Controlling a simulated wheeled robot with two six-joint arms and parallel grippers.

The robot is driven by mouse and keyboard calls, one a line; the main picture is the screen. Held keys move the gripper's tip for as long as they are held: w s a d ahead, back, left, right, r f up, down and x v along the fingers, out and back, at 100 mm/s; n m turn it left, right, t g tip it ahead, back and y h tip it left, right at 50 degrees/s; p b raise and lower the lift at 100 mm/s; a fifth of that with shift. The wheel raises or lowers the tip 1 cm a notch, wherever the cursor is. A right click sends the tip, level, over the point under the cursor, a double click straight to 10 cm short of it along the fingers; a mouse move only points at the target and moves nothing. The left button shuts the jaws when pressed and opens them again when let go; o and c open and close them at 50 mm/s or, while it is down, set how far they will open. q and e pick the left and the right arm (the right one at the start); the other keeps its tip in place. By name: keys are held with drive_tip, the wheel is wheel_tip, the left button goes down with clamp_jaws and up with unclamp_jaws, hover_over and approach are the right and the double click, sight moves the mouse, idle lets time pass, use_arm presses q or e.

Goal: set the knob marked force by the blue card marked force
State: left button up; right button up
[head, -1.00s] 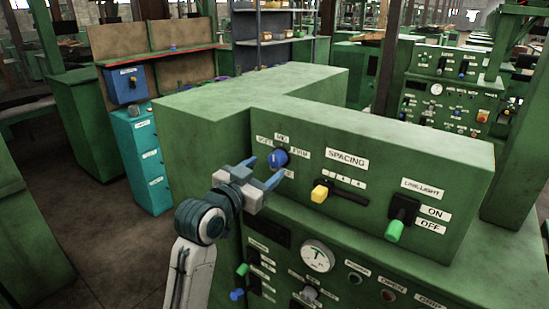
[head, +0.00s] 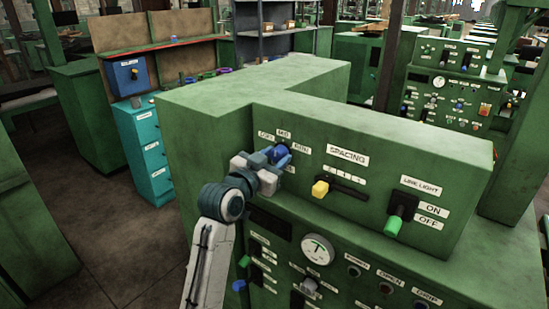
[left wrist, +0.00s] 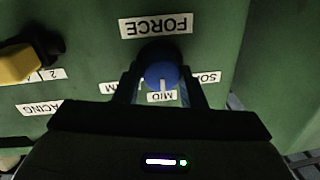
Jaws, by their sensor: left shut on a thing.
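The blue force knob (head: 281,153) sits on the upper left of the green panel front. In the left wrist view the knob (left wrist: 162,71) appears upside down under the FORCE label (left wrist: 156,26), its white pointer line toward the MID label (left wrist: 162,97). My left gripper (head: 272,157) is shut on the knob, one finger on each side; its fingers also show in the left wrist view (left wrist: 161,80). In the head view the gripper partly hides the knob and its labels. I cannot make out a blue card marked force. My right gripper is not in view.
Right of the knob are a yellow spacing slider (head: 320,188) and a green-tipped line light lever (head: 394,224). A gauge (head: 317,249) and several small controls sit on the panel below. A blue box (head: 127,77) stands above a teal cabinet (head: 147,150) at the left.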

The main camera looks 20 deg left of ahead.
use_arm(q)
drive_tip(key=shift+m, duration=0.3)
drive_tip(key=m+b, duration=0.2)
drive_tip(key=m, duration=0.1)
drive_tip(key=m+b, duration=0.1)
drive_tip(key=shift+f+m, duration=0.25)
drive_tip(key=shift+m, duration=0.05)
drive_tip(key=m+b, duration=0.3)
drive_tip(key=m, duration=0.2)
drive_tip(key=shift+t+h, duration=0.3)
drive_tip(key=shift+h, duration=0.1)
drive_tip(key=shift+r, duration=0.1)
drive_tip(key=o, duration=1)
drive_tip(key=shift+b+v, duration=1.85)
drive_tip(key=shift+v, duration=3.55)
